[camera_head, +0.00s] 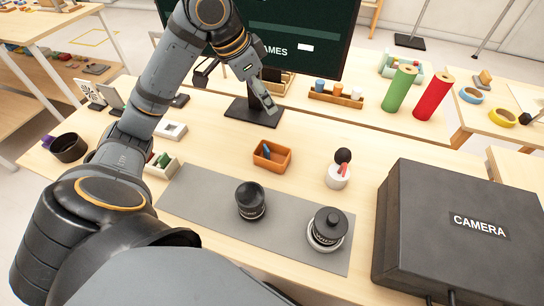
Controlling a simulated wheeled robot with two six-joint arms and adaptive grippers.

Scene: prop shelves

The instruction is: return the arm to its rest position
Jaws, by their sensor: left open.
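My left arm comes in from the left and reaches up over the table. My left gripper (264,92) is in front of the monitor's stand, above the table, and nothing shows between its fingers. It is open, seen from the side. My right gripper is not in view.
A grey mat (205,206) holds a black lens (250,201) and another dark lens (327,229) on a pale ring. An orange tray (271,157) and a black CAMERA case (460,225) stand nearby. The monitor (315,28) is behind the gripper.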

